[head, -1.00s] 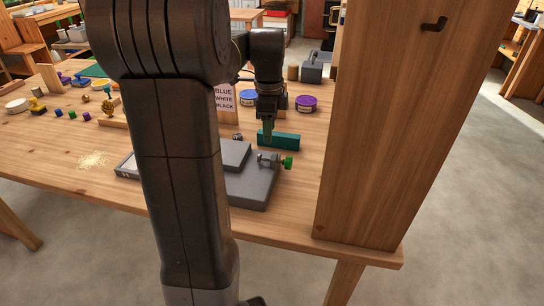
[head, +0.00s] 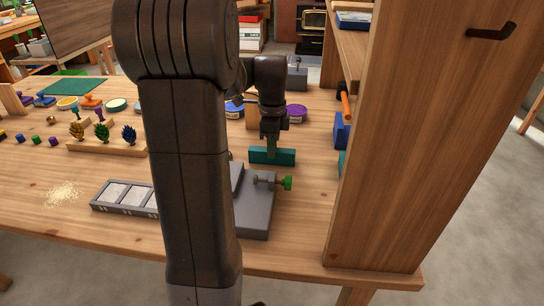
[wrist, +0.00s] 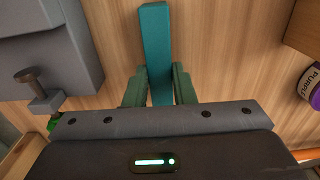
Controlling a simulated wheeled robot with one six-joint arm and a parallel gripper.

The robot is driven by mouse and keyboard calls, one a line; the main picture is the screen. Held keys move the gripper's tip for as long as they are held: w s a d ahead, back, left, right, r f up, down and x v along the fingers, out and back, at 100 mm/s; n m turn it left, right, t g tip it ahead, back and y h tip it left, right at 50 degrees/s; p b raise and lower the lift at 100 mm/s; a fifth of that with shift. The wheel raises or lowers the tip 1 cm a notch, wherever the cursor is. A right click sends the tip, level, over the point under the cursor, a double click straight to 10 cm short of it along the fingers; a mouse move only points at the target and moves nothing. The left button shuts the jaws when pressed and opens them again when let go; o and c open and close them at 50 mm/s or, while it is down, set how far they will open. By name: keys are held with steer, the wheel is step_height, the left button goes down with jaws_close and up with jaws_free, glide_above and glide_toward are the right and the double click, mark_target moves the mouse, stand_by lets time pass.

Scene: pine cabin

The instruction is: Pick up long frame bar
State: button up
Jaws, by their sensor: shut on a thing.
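The long frame bar is a teal block (head: 272,156) lying on the bench behind the grey clamp fixture. In the wrist view the teal bar (wrist: 156,45) runs up from between my gripper's fingers. My gripper (head: 271,147) points down and its green fingers (wrist: 159,88) are shut on the bar, one on each side. The bar looks level and at or very near the bench top; I cannot tell whether it is clear of the wood. Its near end is hidden behind the gripper body in the wrist view.
The grey fixture (head: 256,215) with a green-knobbed screw (head: 287,183) stands just in front of the bar. A wooden post (head: 400,150) rises at the right. A purple-labelled tin (head: 297,114) and a blue-labelled tin (head: 235,111) are behind. A grey tray (head: 122,197) lies at left.

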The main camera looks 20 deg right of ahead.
jaws_close()
